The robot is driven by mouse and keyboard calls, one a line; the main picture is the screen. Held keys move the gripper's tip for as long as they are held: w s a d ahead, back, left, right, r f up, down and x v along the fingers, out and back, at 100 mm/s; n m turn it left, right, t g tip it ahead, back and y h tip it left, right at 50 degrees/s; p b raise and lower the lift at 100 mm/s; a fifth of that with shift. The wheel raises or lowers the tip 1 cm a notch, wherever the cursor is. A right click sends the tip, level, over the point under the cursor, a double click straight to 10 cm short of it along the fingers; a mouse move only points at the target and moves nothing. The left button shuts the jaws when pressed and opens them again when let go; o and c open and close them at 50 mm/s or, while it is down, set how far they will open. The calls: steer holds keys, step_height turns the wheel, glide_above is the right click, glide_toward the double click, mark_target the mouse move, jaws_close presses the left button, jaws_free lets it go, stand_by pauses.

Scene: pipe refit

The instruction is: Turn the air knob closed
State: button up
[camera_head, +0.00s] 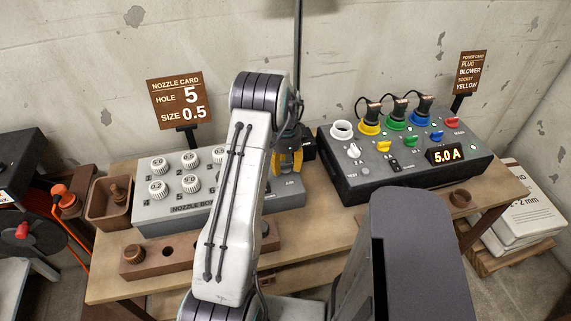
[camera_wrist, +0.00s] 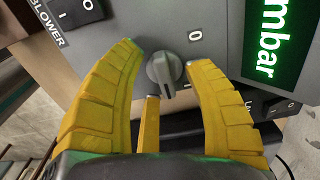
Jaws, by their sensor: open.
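A dark grey knob (camera_wrist: 165,72) sits on a grey panel in the middle of the wrist view. A "0" mark is up and right of it, and a small "I"-like mark is low and right. The knob's ridge runs roughly up and down in the picture, leaning to the lower right. My gripper (camera_wrist: 165,56) is open, with its yellow fingers on either side of the knob; I cannot tell whether they touch it. In the head view my gripper (camera_head: 288,160) is partly hidden behind my arm, by a panel with small "AIR" lettering. The knob is hidden there.
A blower switch (camera_wrist: 75,12) and a green "mbar" display (camera_wrist: 274,38) flank the knob; another switch (camera_wrist: 283,107) is at lower right. The nozzle box (camera_head: 178,206) stands left, a power box (camera_head: 375,180) with plugs right. A brown block (camera_head: 150,262) lies in front.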

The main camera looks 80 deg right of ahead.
jaws_close()
stand_by(0.5)
steer(key=n+b, duration=0.2)
steer(key=n, duration=0.1)
steer(key=shift+s+f+n, duration=0.1)
steer(key=shift+n, duration=0.3)
steer(key=n+b, duration=0.2)
steer(key=n, duration=0.3)
steer(key=shift+d, duration=0.1)
steer(key=n, duration=0.5)
steer(key=shift+s+b, duration=0.1)
steer(key=shift+b, duration=0.25)
steer(key=shift+d+n, duration=0.15)
steer(key=shift+n, duration=1.95)
